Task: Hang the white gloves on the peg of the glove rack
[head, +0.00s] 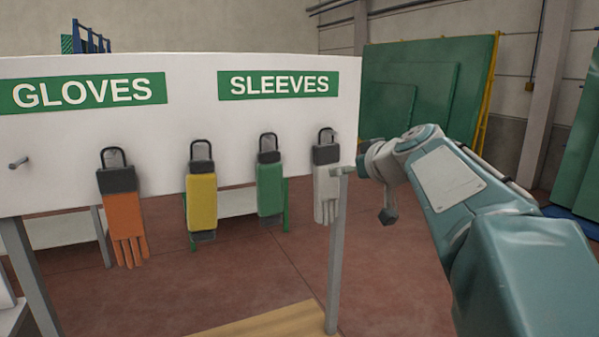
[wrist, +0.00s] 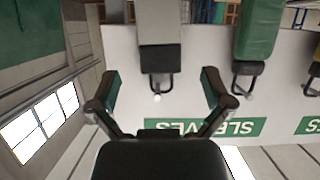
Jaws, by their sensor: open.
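The white gloves (head: 326,180), with a dark grey cuff and a black loop, hang under the SLEEVES sign at the board's right end. In the wrist view, which is upside down, the white gloves (wrist: 160,22) hang by their loop on a pale-tipped peg (wrist: 157,97). My gripper (wrist: 160,78) is open, with one finger on each side of the cuff and loop, apparently touching neither. In the head view my gripper's fingers are hard to make out beside the board's right edge. The glove rack (head: 190,125) has a bare peg (head: 18,163) at far left, under GLOVES.
Orange gloves (head: 125,215) hang under GLOVES. A yellow sleeve (head: 202,200) and a green sleeve (head: 270,188) hang between them and the white gloves. A grey post (head: 335,260) stands below the board's right end.

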